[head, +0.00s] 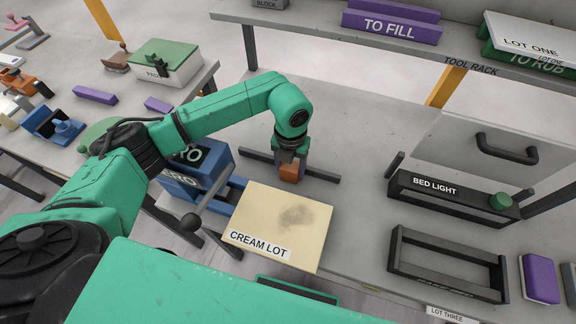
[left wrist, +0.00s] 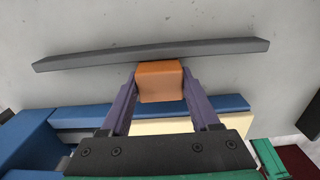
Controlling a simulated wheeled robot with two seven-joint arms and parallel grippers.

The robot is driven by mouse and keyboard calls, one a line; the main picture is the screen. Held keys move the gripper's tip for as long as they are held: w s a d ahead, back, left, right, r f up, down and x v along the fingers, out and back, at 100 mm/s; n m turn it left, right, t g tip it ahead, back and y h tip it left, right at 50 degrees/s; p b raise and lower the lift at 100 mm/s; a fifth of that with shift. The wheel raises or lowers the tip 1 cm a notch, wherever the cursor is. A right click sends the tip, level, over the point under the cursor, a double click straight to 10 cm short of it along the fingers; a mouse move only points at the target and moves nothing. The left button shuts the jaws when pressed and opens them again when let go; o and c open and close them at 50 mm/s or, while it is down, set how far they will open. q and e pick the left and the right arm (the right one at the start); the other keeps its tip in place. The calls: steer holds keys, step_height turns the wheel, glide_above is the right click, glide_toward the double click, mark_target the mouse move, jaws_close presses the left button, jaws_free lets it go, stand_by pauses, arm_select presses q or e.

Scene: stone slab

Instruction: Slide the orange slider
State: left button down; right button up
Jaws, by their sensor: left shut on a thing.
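The orange slider (head: 289,172) is a small block at a dark rail (head: 322,174) on the grey slab, behind the cream board. My left gripper (head: 289,160) reaches down onto it from above. In the left wrist view the orange slider (left wrist: 160,82) sits between the two purple-grey fingers of my left gripper (left wrist: 160,90), which is shut on it. The dark rail (left wrist: 90,61) runs across just beyond the slider there. The slider stands near the middle of the rail's visible length. My right gripper is not in view.
A cream board labelled CREAM LOT (head: 265,215) lies just in front of the rail. A blue box (head: 205,170) stands close to its left. A BED LIGHT panel (head: 430,192) with a green knob and an empty dark frame (head: 440,265) are to the right. Bare slab lies behind the rail.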

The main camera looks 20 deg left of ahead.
arm_select(q)
steer(key=shift+d+r, duration=0.1)
steer(key=shift+d, duration=0.4)
steer(key=shift+a, duration=0.75)
steer(key=shift+c, duration=0.6)
jaws_free()
steer(key=shift+a, duration=0.1)
steer(key=shift+d, duration=0.35)
steer(key=shift+r, duration=0.25)
step_height(320, 180, up, 14)
steer(key=b, duration=0.3)
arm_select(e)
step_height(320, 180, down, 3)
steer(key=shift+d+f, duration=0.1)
